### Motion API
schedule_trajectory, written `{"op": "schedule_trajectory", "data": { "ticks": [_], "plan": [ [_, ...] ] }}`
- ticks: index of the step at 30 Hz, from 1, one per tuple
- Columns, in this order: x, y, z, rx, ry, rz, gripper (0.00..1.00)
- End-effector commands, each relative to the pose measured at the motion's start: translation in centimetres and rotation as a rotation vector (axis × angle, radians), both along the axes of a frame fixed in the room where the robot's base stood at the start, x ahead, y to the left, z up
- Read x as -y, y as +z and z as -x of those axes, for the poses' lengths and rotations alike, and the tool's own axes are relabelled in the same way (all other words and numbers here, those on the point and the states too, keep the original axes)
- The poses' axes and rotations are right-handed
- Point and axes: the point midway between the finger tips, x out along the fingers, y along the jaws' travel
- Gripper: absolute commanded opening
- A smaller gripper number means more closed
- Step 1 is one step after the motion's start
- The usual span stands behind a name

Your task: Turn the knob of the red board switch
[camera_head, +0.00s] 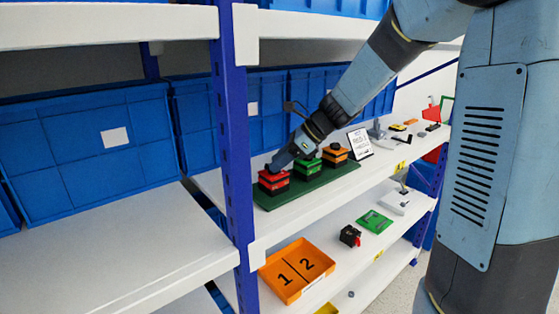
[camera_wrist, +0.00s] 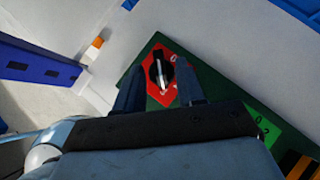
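The red board switch (camera_head: 272,182) stands at the left end of a green board (camera_head: 330,183) on the middle shelf. In the wrist view its red plate (camera_wrist: 172,92) carries a black knob (camera_wrist: 161,70) with a pale pointer line. My gripper (camera_head: 272,168) is just above the red switch and hides its knob in the head view. In the wrist view, my gripper (camera_wrist: 160,82) is open, with one finger on each side of the knob in the picture. I cannot tell whether the fingers touch it. They partly cover the red plate.
A green switch (camera_head: 307,165) and an orange switch (camera_head: 335,154) stand to the right on the same board. A blue rack post (camera_head: 236,150) is close on the left. Blue bins (camera_head: 125,135) stand behind. An orange tray (camera_head: 297,270) is on the shelf below.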

Motion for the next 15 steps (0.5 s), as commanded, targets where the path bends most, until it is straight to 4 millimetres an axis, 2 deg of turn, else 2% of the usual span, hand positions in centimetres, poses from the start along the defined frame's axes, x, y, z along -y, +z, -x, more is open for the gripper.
{"op": "schedule_trajectory", "data": {
  "ticks": [2,12,15],
  "plan": [
    [-0.01,0.02,0.0,0.0,0.0,0.0,0.35],
    [-0.03,0.04,0.01,0.001,0.001,0.0,0.03],
    [-0.04,0.05,0.0,0.0,0.003,0.0,0.03]
  ]
}}
